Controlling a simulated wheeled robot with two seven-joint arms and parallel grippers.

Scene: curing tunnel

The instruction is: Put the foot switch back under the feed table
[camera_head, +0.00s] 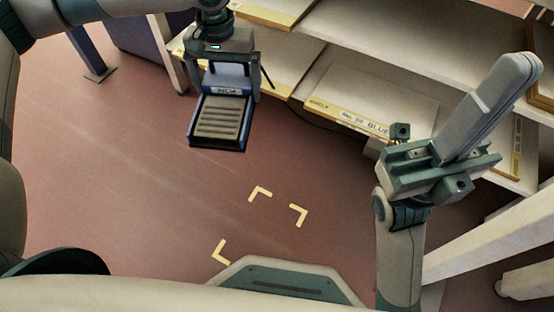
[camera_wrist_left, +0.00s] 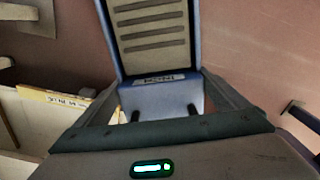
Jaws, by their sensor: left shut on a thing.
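The foot switch (camera_head: 221,118) is a blue housing with a grey ribbed pedal and a label strip at one end. My left gripper (camera_head: 230,84) is shut on the foot switch by its labelled end and holds it, apparently above the floor. The left wrist view shows the foot switch (camera_wrist_left: 153,35) between the two fingers, its pedal pointing away from the wrist. My right gripper (camera_head: 508,78) is at the right, its long fingers together and pointing up and right, with nothing seen in it. I cannot tell which structure is the feed table.
Yellow corner marks (camera_head: 298,214) lie on the bare reddish floor (camera_head: 130,190) in front of my base. A pale shelf unit (camera_head: 395,88) with yellow labelled edges stands behind and right. A dark blue post with a foot plate (camera_head: 92,62) is at upper left. White legs (camera_head: 500,235) stand at lower right.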

